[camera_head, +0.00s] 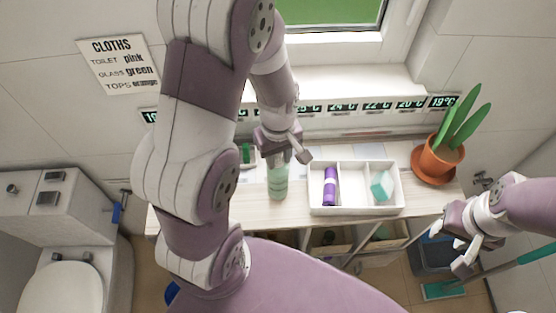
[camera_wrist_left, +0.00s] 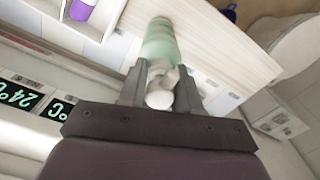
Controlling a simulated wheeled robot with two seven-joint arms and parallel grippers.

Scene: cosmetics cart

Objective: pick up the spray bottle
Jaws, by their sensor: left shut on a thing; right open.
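The spray bottle (camera_head: 278,183) is pale green and stands upright on the wooden cart top, left of the white divided tray. My left gripper (camera_head: 281,157) is above it, with its fingers shut on the bottle's top. In the left wrist view the green bottle (camera_wrist_left: 160,42) extends away from the gripper (camera_wrist_left: 160,88), its white head between the two dark fingers. I cannot tell whether its base touches the cart top. My right gripper (camera_head: 464,240) is open and empty at the right, beyond the cart's right end.
The white tray (camera_head: 355,210) holds a purple cylinder (camera_head: 330,187) and a teal block (camera_head: 381,185). A potted plant (camera_head: 436,160) stands at the cart's right end. Small digital displays line the back below the window. A toilet (camera_head: 60,287) is at the lower left.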

